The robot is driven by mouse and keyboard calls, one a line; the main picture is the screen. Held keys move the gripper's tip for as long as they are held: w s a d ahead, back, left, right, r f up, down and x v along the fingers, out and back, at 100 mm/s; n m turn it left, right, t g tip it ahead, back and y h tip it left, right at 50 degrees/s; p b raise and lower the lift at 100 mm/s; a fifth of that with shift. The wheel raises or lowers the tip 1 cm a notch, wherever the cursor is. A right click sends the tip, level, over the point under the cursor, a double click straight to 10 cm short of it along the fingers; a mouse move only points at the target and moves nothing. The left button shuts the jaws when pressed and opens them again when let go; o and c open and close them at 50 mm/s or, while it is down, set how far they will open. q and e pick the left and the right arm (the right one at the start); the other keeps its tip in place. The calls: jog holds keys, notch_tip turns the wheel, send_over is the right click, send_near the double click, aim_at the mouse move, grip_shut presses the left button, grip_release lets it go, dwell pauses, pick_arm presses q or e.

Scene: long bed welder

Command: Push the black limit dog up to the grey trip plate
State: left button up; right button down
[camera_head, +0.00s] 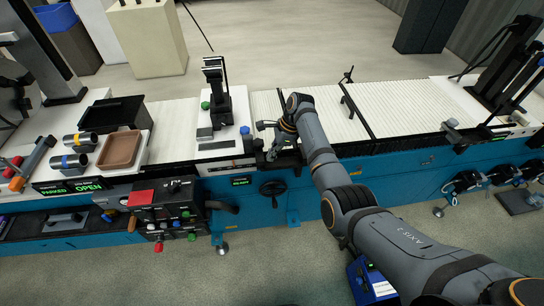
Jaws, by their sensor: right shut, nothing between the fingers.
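My right gripper (270,153) is shut and empty. It points down at the front edge of the long bed, just above the front rail. A small black block (262,161), which looks like the limit dog, sits on the rail at the fingertips. The gripper partly covers it, and I cannot tell whether they touch. A small grey upright piece (247,146) just left of the gripper may be the trip plate. It is too small to be sure, and the gap between it and the black block is unclear. My left gripper is not in view.
A black clamp tower (217,90) with a green knob stands on the bed behind and left of the gripper. A brown tray (120,149) lies further left. The bed's right part is mostly clear.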

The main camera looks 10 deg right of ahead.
jog(key=shift+a+r, duration=0.1)
jog(key=shift+r, duration=0.05)
jog(key=shift+r+p, duration=0.3)
jog(key=shift+p, duration=0.1)
pick_arm(q)
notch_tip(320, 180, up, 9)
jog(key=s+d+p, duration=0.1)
jog(key=p, duration=0.7)
pick_arm(e)
jog(key=v, duration=0.9)
jog(key=shift+d, duration=0.3)
